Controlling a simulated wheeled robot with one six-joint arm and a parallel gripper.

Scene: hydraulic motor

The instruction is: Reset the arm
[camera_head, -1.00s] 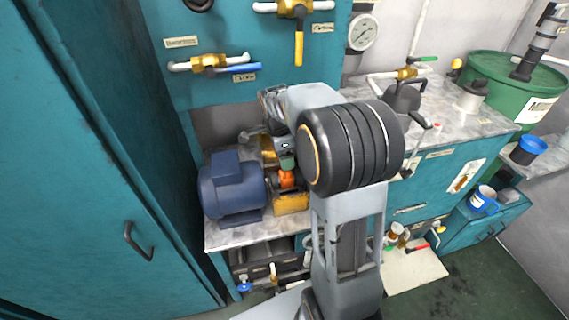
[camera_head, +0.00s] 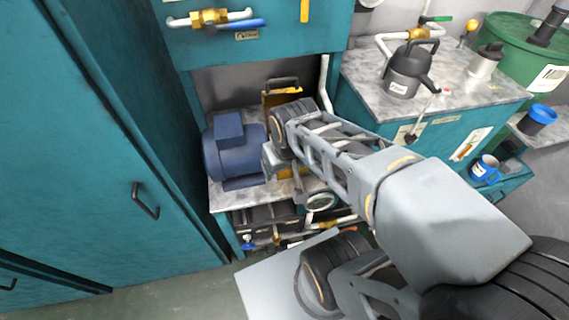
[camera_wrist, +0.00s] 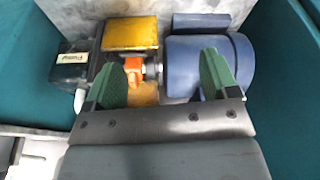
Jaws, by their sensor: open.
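My gripper (camera_wrist: 159,82) is open in the wrist view, with its two green fingers apart and nothing between them touching. Beyond the fingers are the blue motor (camera_wrist: 200,62), an orange coupling (camera_wrist: 133,70) and a yellow block (camera_wrist: 131,34) on the shelf. In the head view the blue motor (camera_head: 229,150) sits at the left of the shelf. My arm reaches across from the lower right and hides most of the coupling and my fingers there.
A teal cabinet with a handle (camera_head: 145,200) stands at the left. A grey counter (camera_head: 460,85) at the right holds a dark oil can (camera_head: 406,78). Pipes and valves (camera_head: 208,18) run above the shelf.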

